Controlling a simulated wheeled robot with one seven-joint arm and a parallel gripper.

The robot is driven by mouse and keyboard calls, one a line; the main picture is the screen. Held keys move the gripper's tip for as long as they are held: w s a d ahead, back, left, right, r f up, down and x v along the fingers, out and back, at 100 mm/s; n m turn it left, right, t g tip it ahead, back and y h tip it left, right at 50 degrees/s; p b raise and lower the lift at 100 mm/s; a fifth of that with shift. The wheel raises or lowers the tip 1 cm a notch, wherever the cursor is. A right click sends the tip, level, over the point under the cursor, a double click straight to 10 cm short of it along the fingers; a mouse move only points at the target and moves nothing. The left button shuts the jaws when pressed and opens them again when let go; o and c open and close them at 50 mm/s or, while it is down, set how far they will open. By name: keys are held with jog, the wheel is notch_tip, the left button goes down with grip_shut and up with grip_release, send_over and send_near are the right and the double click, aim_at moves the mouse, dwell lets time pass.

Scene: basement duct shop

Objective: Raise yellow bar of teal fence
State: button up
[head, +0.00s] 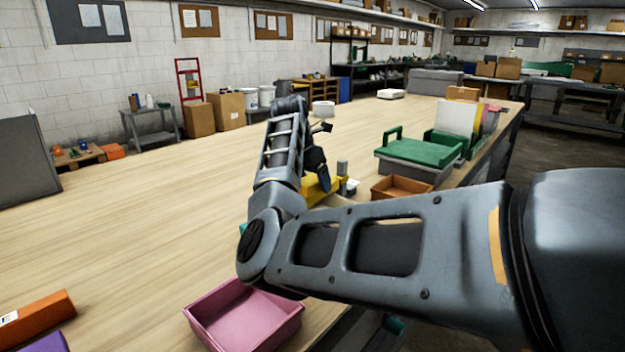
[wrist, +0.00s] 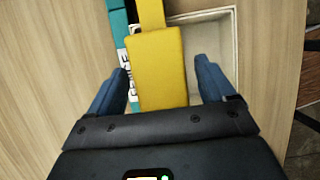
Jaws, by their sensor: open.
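The yellow bar (wrist: 158,68) lies between the two fingers of my gripper (wrist: 165,85) in the wrist view, with a narrower yellow part running on toward the top edge. The fingers are open, with a gap on each side of the bar. The teal fence (wrist: 118,30) runs along the bar's left side and carries white lettering. In the head view my gripper (head: 318,175) is over the yellow bar (head: 322,187), and my arm hides most of the fence. Only a small teal piece (head: 243,229) shows beside my arm.
A pale open box (wrist: 220,40) sits right of the bar in the wrist view. In the head view a brown tray (head: 400,187), a green-topped grey box (head: 418,155) and a pink bin (head: 245,312) stand on the wooden bench. The bench's left side is mostly clear.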

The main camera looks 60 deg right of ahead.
aim_at(316, 176)
jog(key=shift+c, duration=0.5)
jog(key=c, duration=1.3)
jog(key=shift+r+p, duration=1.15)
jog(key=shift+r, duration=0.9)
jog(key=o, duration=1.2)
jog(key=shift+r, duration=0.1)
jog(key=shift+o, duration=1)
jog(key=v, duration=0.7)
jog(key=shift+a+r, duration=0.2)
jog(key=shift+r, duration=0.05)
